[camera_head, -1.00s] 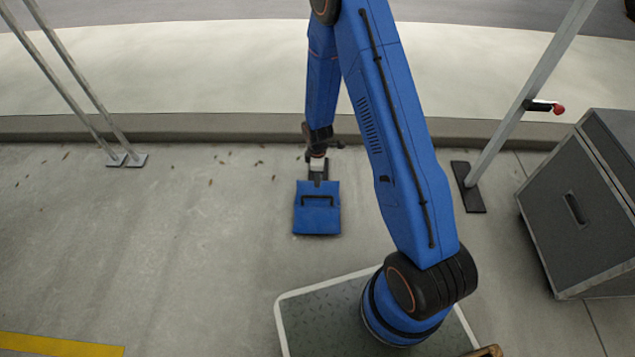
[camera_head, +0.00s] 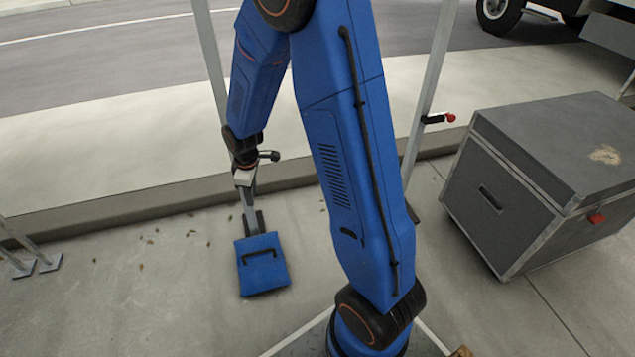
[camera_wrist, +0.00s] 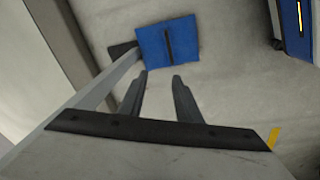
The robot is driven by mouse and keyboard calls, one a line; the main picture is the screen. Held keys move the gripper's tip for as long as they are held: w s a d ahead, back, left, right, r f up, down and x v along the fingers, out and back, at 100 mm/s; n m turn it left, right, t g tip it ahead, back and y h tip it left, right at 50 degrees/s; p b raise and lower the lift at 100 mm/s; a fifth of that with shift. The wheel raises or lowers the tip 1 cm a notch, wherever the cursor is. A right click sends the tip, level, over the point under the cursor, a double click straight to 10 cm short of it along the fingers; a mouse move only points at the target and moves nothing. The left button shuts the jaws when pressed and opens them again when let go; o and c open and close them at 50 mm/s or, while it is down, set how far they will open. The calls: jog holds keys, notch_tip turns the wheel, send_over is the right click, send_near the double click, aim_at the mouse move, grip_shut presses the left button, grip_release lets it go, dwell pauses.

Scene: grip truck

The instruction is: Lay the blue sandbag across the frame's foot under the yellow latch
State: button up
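The blue sandbag (camera_head: 263,268), a flat square with a dark handle, lies at the base of a grey post (camera_head: 216,65) in the head view. The post's dark foot (camera_head: 250,222) shows behind the bag and runs up to its edge; the rest is hidden, seemingly under the bag. The wrist view shows the bag (camera_wrist: 152,42) beyond my fingertips and the foot (camera_wrist: 121,50) sticking out at its left. My gripper (camera_wrist: 161,76) is open and empty, apart from the bag. I cannot make out a yellow latch.
Another post (camera_head: 430,75) to the right carries a red-knobbed latch (camera_head: 440,118). A grey case (camera_head: 540,170) stands at the right. A curb (camera_head: 110,214) runs behind.

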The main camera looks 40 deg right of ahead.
jog(key=s+d+r+m+t, duration=0.1)
jog(key=s+d+r+m, duration=0.15)
jog(key=s+r, duration=0.6)
jog(key=s+d+r+m+t, duration=0.1)
jog(key=s+r+m, duration=0.3)
jog(key=r, duration=0.7)
jog(key=s+r+m, duration=0.2)
jog(key=s+r, duration=0.2)
jog(key=s, duration=0.5)
jog(key=s+d+r+m+t, duration=0.1)
jog(key=s+r, duration=0.2)
jog(key=s, duration=0.6)
jog(key=shift+s+r+m, duration=0.25)
jog(key=shift+r+m, duration=0.1)
jog(key=shift+d, duration=0.1)
